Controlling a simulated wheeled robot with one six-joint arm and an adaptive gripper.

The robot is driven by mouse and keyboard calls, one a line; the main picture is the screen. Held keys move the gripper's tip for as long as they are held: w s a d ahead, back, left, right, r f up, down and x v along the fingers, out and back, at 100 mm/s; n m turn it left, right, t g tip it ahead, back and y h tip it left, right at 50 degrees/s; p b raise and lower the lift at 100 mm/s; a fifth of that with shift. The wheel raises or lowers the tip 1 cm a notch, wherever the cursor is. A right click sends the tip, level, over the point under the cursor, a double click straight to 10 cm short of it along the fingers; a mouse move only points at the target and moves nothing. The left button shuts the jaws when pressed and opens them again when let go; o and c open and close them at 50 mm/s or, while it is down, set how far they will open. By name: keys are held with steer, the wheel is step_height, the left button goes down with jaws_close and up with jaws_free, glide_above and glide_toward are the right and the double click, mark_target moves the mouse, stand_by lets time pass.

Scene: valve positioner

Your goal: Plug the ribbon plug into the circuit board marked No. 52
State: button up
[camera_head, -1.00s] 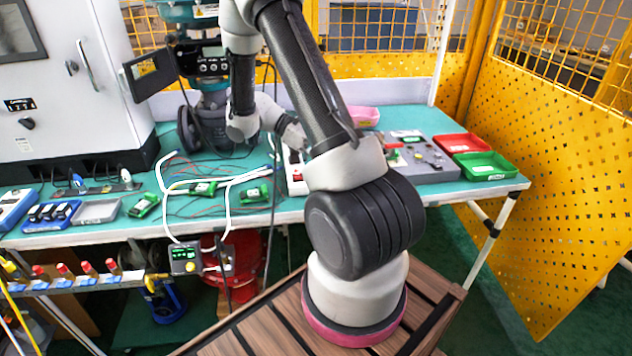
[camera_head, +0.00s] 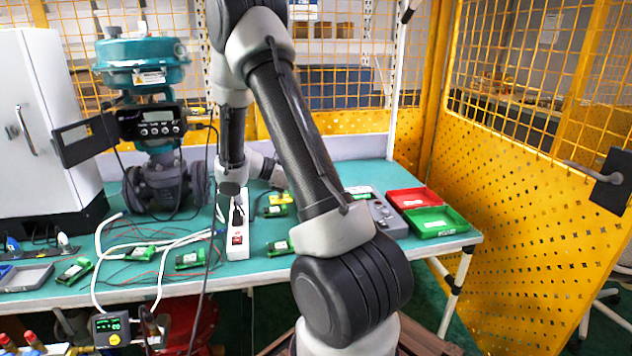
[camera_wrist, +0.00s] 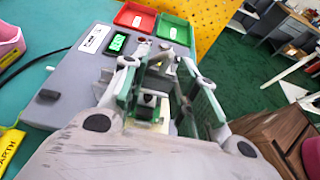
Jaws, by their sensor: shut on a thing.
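My gripper (camera_wrist: 158,88) is shut on a small part (camera_wrist: 150,102) with green, white and dark faces in the wrist view. The fingers cover much of it, so I cannot tell whether it is the ribbon plug. In the head view my arm hides the gripper. Green circuit boards lie on the teal bench, among them one at the left (camera_head: 75,270), one at the middle (camera_head: 190,259) and one beside my arm (camera_head: 280,247). Their numbers are too small to read. I cannot pick out the ribbon plug.
A grey box (camera_wrist: 72,82) with a green display lies by my gripper. Red (camera_head: 412,197) and green (camera_head: 437,221) trays stand at the bench's right. A white power strip (camera_head: 237,240), loose cables and a valve with positioner (camera_head: 158,123) stand left of my arm.

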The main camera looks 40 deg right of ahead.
steer(key=shift+f, duration=3.15)
steer(key=shift+w+a+f, duration=0.1)
steer(key=shift+a+f, duration=0.1)
steer(key=shift+f, duration=0.45)
steer(key=o, duration=0.9)
steer(key=shift+c, duration=0.2)
steer(key=shift+o, duration=0.6)
steer(key=shift+o, duration=1.2)
